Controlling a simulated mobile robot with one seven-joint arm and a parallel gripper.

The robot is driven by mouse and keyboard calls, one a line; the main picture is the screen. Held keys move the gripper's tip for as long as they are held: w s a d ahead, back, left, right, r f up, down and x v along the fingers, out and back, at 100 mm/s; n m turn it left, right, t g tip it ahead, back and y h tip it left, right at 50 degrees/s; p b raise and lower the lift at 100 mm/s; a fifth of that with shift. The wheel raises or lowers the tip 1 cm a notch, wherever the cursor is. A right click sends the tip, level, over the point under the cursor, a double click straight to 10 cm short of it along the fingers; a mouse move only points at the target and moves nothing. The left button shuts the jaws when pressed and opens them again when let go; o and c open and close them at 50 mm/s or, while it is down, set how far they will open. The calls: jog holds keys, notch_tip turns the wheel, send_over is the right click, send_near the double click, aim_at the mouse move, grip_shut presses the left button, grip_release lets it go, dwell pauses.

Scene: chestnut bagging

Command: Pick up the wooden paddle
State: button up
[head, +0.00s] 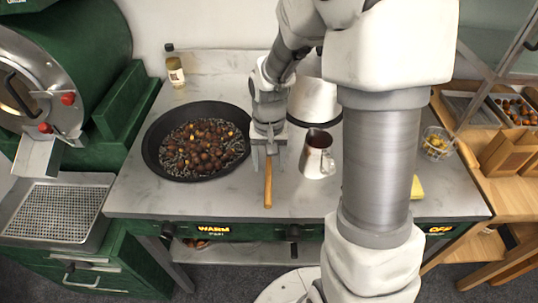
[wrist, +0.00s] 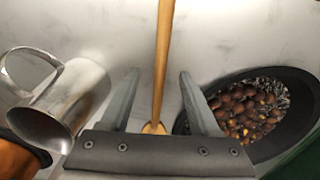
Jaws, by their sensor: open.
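The wooden paddle (head: 268,183) lies on the grey worktop, between the black pan and the metal pitcher, its handle towards the front edge. In the wrist view the paddle (wrist: 163,60) runs lengthwise between the two fingers, with bare space on both sides. My gripper (head: 268,158) is open above the paddle's far part and hides that part in the head view. The fingers (wrist: 158,85) straddle the paddle in the wrist view. Whether they are down at its height I cannot tell.
The black pan (head: 152,165) of chestnuts stands close to the left of my gripper. The metal pitcher (head: 316,160) stands close to the right. A bottle (head: 175,70) stands at the back left. The worktop (head: 225,200) in front of the pan is clear.

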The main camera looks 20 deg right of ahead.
aim_at(268, 174)
notch_tip(268, 174, down, 3)
jog(key=shift+s+a+f, duration=0.1)
jog(key=shift+c, duration=0.3)
grip_shut()
